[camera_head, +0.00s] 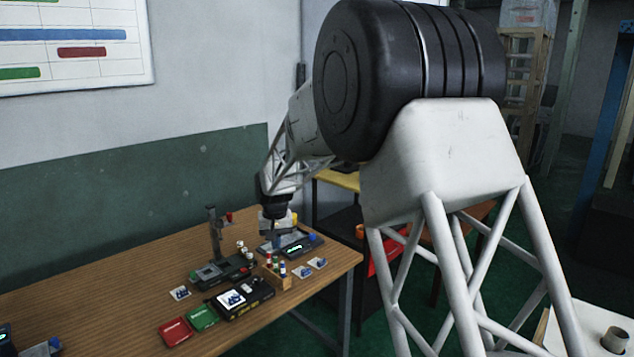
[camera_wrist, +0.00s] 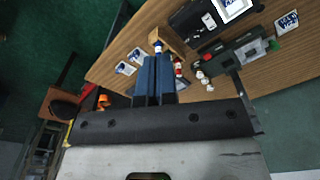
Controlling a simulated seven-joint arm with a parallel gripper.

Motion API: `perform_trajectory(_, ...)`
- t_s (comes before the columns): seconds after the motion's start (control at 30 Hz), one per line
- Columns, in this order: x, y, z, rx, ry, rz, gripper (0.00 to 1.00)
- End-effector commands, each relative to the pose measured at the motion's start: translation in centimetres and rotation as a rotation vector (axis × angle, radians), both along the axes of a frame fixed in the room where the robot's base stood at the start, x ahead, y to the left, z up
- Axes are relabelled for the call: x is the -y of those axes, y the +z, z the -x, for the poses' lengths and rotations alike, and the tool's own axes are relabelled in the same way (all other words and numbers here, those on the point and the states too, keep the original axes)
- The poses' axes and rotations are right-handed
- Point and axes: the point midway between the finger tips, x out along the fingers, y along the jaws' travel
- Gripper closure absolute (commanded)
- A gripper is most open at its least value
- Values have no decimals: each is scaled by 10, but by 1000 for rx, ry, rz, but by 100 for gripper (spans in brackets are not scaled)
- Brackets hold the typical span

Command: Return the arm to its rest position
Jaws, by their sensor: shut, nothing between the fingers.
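My arm reaches from the right of the head view over the far right part of the wooden table. My gripper (camera_head: 279,232) points down there, above or close to a device with a lit green display (camera_head: 300,247). From the head view I cannot tell the exact gap. In the wrist view the two blue fingers of my gripper (camera_wrist: 154,62) lie side by side, shut with nothing held. A wooden holder (camera_wrist: 165,38) with small coloured bottles appears just past the fingertips. Part of the display device is hidden behind my gripper.
A black device with an upright post (camera_head: 215,238) stands left of my gripper on the wooden table (camera_head: 110,268). A black box with a picture (camera_head: 240,298), a red case (camera_head: 175,332), a green case (camera_head: 201,317) and small photo cards (camera_head: 180,293) lie nearby. The table's left stretch is mostly clear.

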Motion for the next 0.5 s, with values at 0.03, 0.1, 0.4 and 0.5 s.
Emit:
perform_trajectory(0.03,11,11,8,6,-6,-1,100)
perform_trajectory(0.1,25,22,19,11,-12,-3,100)
perform_trajectory(0.4,79,65,71,31,-40,-7,100)
perform_trajectory(0.5,97,78,90,40,-49,-10,100)
